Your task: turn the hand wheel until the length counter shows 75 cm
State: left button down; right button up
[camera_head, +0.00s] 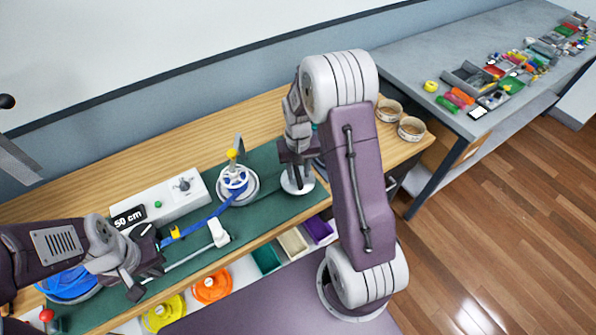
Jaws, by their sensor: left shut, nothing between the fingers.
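The length counter (130,217) is a black display at the left of a pale control box and reads 50 cm. The hand wheel (235,182) is a white, blue-wound wheel with a yellow knob (232,154), standing on the green mat. A blue strap (205,216) runs to it from the left. My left gripper (152,264) is shut and empty at the lower left, apart from the wheel. My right gripper (297,158) points down over a round white stand (299,186), to the right of the wheel; its fingers are too unclear to judge.
The control box (165,201) has a green button and a dark knob. A blue coil (70,285) lies at the left; yellow (162,312) and orange (212,287) spools sit below the bench edge.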

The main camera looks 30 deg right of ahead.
jog(key=shift+f, duration=0.3)
grip_shut()
jog(key=shift+r+m+p, duration=0.15)
jog(key=shift+m+p, duration=0.2)
jog(key=shift+m, duration=0.25)
jog(key=m+p, duration=0.1)
jog(key=m, duration=0.1)
jog(key=shift+m, duration=1.2)
grip_release()
